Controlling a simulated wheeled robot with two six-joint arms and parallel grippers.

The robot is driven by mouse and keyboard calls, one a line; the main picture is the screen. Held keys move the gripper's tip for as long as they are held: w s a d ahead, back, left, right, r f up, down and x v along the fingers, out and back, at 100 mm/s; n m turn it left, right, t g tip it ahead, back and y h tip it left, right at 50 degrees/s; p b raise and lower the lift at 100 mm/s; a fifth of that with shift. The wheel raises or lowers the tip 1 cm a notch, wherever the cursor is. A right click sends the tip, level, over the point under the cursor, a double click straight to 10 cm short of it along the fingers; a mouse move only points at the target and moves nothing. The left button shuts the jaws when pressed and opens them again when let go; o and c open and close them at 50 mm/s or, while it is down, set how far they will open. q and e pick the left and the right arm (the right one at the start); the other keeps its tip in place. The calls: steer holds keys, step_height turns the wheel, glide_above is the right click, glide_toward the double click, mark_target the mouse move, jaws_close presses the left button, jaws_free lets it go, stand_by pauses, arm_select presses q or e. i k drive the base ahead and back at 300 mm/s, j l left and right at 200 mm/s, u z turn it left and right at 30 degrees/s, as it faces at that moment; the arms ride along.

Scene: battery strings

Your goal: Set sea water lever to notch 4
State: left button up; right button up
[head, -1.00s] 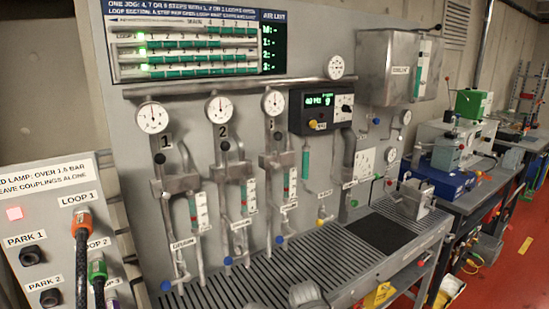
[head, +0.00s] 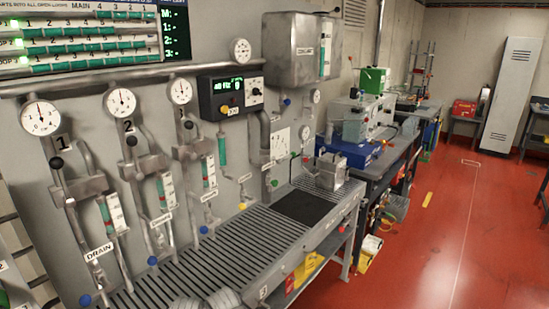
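No lever with a readable sea water label shows in the head view. A white plate with small marks (head: 281,145) is on the grey panel, right of the pipe columns; at this size I cannot tell whether it is a notch scale. A small green knob (head: 292,156) sits at its right, and a lever there cannot be made out. Neither of my grippers can be made out. Grey rounded shapes show at the bottom edge, too cut off to identify.
A slatted grey bench (head: 235,250) runs below the panel, with a metal block (head: 330,172) at its far end. A steel tank (head: 300,48) hangs above. A dark bench with a blue case (head: 347,152) stands beyond. Red floor (head: 440,235) is open on the right.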

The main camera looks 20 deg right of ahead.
mark_target(293, 153)
steer(key=i+l, duration=0.2)
steer(key=l, duration=0.15)
steer(key=i+l+u, duration=0.1)
steer(key=i+l, duration=0.35)
steer(key=l, duration=0.2)
steer(key=i+l+u, duration=0.1)
steer(key=l, duration=0.3)
steer(key=i+l, duration=0.3)
steer(key=i+l+u, duration=0.1)
steer(key=l, duration=0.3)
steer(key=i+l+u, duration=0.1)
steer(key=i+l, duration=0.2)
steer(key=l, duration=0.1)
